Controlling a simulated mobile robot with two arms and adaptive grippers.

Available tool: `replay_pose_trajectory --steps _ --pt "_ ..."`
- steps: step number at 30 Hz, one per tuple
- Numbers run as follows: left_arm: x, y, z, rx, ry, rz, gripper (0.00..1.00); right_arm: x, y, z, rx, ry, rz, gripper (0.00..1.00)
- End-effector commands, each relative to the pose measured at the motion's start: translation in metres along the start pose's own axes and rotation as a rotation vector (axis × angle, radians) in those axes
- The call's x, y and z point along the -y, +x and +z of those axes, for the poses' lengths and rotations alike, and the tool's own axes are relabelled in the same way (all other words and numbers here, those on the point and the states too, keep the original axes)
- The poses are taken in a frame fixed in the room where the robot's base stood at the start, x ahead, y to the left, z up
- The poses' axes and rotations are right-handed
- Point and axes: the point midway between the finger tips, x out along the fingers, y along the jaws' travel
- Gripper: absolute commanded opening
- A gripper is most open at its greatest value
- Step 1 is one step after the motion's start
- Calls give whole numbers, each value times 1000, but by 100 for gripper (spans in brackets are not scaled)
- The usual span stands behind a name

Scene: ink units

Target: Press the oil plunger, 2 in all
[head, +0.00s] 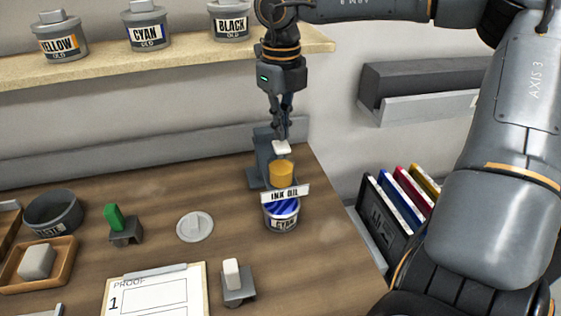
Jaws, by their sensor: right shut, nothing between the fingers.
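The ink oil dispenser (259,165) stands at the back right of the wooden table, with an INK OIL label (285,193) on its front. Its amber oil vessel (281,172) has a white plunger cap (281,147) on top. A CYAN ink tin (282,214) with blue and white on top stands right below the label. My right gripper (281,136) points down, shut and empty, with its fingertips right at the plunger cap. I cannot tell whether they touch it. My left gripper is not in view.
A shelf (110,66) at the back holds YELLOW, CYAN and BLACK old tins. On the table are a waste bowl (53,212), a green-handled tool (114,217), a grey lid (195,226), a white-handled tool (233,275) and a proof clipboard (157,290). Coloured cartridges stand at right.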

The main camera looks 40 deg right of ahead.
Motion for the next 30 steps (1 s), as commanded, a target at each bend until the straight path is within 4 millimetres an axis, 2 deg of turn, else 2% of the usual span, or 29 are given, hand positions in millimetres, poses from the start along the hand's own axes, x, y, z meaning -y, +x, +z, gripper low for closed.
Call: replay_pose_trajectory --steps 30 --pt "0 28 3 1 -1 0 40 0 32 0 -2 -1 -1 0"
